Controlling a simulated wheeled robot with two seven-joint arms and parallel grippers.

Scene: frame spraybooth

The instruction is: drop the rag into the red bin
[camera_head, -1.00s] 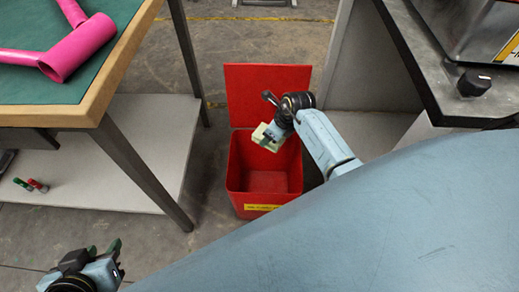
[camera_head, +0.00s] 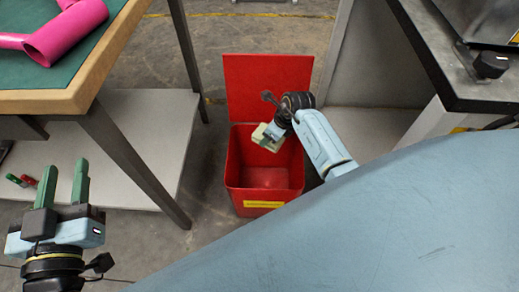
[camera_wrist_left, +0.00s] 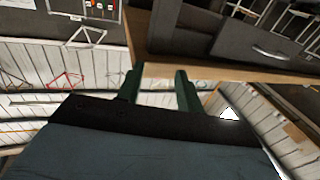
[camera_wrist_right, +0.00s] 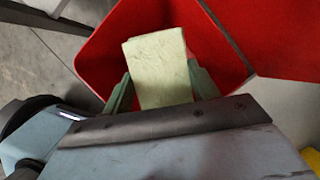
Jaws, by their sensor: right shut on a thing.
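The red bin (camera_head: 262,185) stands on the floor with its lid (camera_head: 268,88) raised at the back. My right gripper (camera_head: 268,136) is over the bin's opening, shut on a pale yellow folded rag (camera_head: 262,139). In the right wrist view the rag (camera_wrist_right: 158,68) sits between the green fingers, with the red bin (camera_wrist_right: 105,55) behind it. My left gripper (camera_head: 66,185) is at the lower left, away from the bin, its two green fingers apart with nothing between them. The left wrist view also shows the left gripper (camera_wrist_left: 158,88) open and empty.
A green-topped table (camera_head: 75,75) with a pink frame (camera_head: 65,35) stands left of the bin, with a pale lower shelf (camera_head: 140,150). Small green and red items (camera_head: 22,181) lie at the shelf's left. A dark-topped counter (camera_head: 440,60) stands at the right.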

